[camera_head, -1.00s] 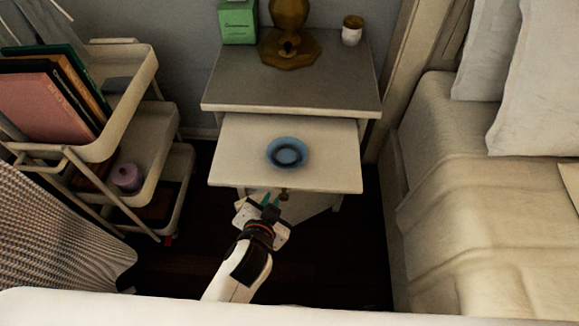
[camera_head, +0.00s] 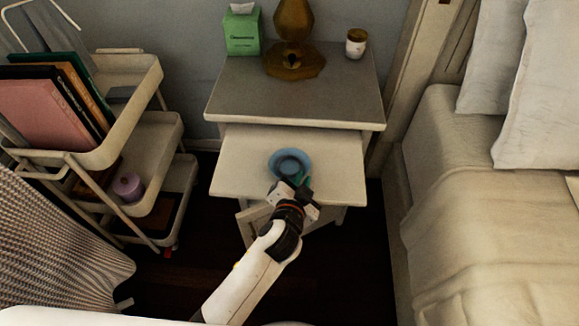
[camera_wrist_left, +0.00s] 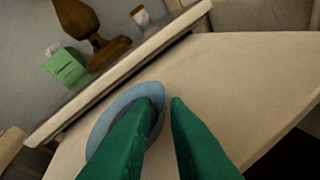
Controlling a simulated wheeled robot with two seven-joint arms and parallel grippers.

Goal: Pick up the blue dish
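The blue dish (camera_head: 290,160) is round and shallow. It sits on the pale pull-out surface (camera_head: 235,165) of the nightstand. My left gripper (camera_head: 298,183) is at the near right edge of the dish. In the left wrist view, its two green fingers (camera_wrist_left: 160,108) are apart. The right rim of the dish (camera_wrist_left: 127,100) shows in the gap between the fingers, and the left finger covers part of the dish. I cannot tell if a finger touches it. My right gripper is not in view.
The nightstand top (camera_head: 240,90) behind is higher and holds a green box (camera_head: 242,33), a brown lamp base (camera_head: 294,40) and a small jar (camera_head: 355,44). A cart (camera_head: 150,140) with books stands at left. The bed (camera_head: 470,220) is at right.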

